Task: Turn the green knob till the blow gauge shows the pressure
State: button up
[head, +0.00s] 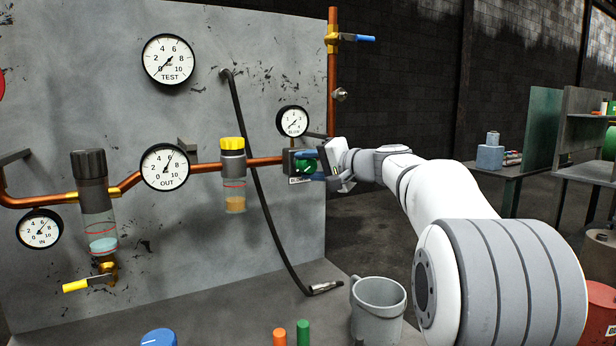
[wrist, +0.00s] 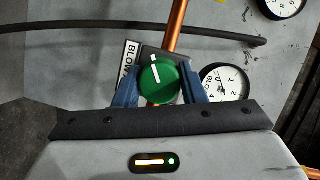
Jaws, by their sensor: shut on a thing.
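The green knob (head: 309,167) sits on a small dark block on the copper pipe. In the wrist view the knob (wrist: 160,84) shows a white pointer line tilted slightly left of the picture's up. My gripper (wrist: 159,80) is shut on the knob, with one blue finger on each side. In the head view my gripper (head: 312,166) partly covers the knob. The blow gauge (head: 292,121) is just above the block. In the wrist view the gauge (wrist: 224,82) is right of the knob; its needle seems near the low end, too small to read exactly.
The test gauge (head: 170,59), out gauge (head: 165,167) and in gauge (head: 40,229) are on the grey panel. A black hose (head: 262,190) hangs beside the yellow-capped bowl (head: 233,176). A grey bucket (head: 378,310) stands below. A blue-handled valve (head: 358,38) is above.

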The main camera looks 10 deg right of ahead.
jog(key=m+b, duration=0.1)
jog(key=m+y+b, duration=0.1)
jog(key=m, duration=0.1)
jog(key=shift+f+t, duration=0.25)
jog(key=shift+t, duration=0.05)
jog(key=shift+r+m+t+y+b, duration=0.1)
jog(key=shift+m+t+y+b, duration=0.25)
jog(key=shift+m+b, duration=0.85)
jog(key=shift+m, duration=0.3)
jog(key=o, duration=1)
jog(key=shift+r, duration=0.1)
jog(key=shift+d, duration=0.1)
jog(key=v, duration=0.7)
jog(key=shift+s, duration=0.3)
